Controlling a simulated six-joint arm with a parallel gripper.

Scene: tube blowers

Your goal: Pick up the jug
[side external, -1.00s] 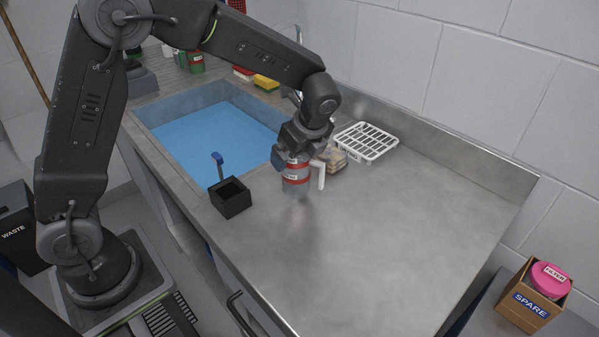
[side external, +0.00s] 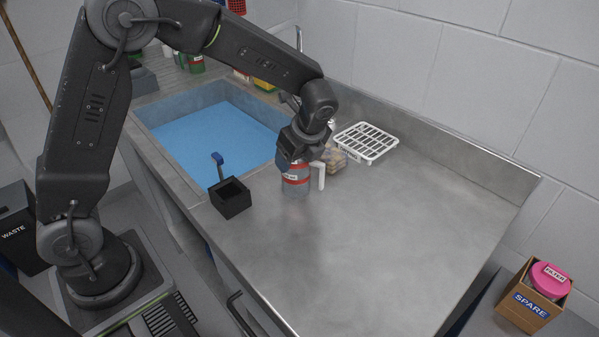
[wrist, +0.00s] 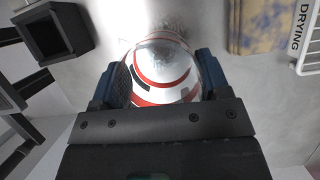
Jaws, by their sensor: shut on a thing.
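The jug (side external: 296,184) is a clear vessel with red bands, a label and a white handle (side external: 319,176) on its right. It looks upright on the steel counter, though I cannot tell whether its base touches. My gripper (side external: 293,165) comes down on it from above and is shut on its upper body. In the wrist view the jug (wrist: 165,75) sits between the two blue finger pads of my gripper (wrist: 163,78). The jug's lower part is hidden there.
A black square holder (side external: 230,198) with a blue-tipped tool stands left of the jug, near the blue sink (side external: 215,135). The right counter is clear.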

